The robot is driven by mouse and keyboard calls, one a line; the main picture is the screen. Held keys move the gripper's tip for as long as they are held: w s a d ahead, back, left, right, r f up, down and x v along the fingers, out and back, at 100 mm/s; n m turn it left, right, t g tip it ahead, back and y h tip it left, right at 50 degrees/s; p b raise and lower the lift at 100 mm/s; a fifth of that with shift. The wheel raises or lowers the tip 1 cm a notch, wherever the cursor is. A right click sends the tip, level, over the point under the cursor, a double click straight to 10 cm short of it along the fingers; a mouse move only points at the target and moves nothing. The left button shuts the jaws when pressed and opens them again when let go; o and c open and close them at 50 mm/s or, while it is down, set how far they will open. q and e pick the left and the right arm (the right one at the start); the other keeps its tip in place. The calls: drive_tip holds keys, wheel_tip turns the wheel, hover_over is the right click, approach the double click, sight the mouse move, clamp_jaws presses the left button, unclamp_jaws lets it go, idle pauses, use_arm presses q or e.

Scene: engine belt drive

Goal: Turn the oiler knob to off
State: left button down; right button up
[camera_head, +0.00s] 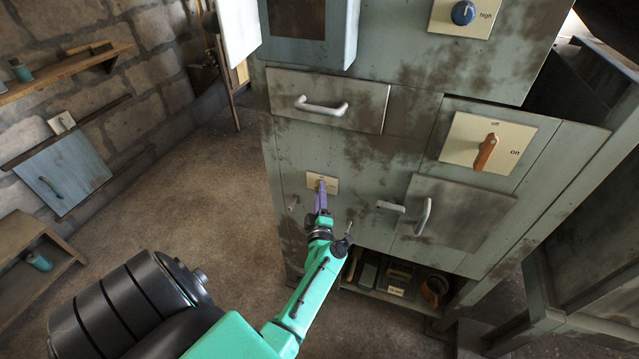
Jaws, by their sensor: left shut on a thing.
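My left gripper (320,196), with purple fingers, reaches up to a small tan plate (331,184) low on the grey-green cabinet front. It is shut on a small knob there, which the fingers mostly hide, so I cannot tell its setting. Any lettering on this plate is too small to read. Farther right, a larger cream plate (455,150) marked "off" at the top and "on" at the right carries an orange-brown lever knob (487,152), tilted slightly from upright. No gripper touches that lever. My right gripper is not in view.
A blue knob (463,12) marked "high" is at the top. A drawer handle (321,106) and a door handle (423,216) stick out of the cabinet. An open shelf (395,297) below holds several items. Floor (200,185) to the left is clear.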

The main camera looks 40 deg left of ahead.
use_arm(q)
drive_tip(key=shift+n+p, duration=0.4)
drive_tip(key=shift+n, duration=0.1)
drive_tip(key=c, duration=0.5)
unclamp_jaws()
drive_tip(key=shift+c, duration=0.2)
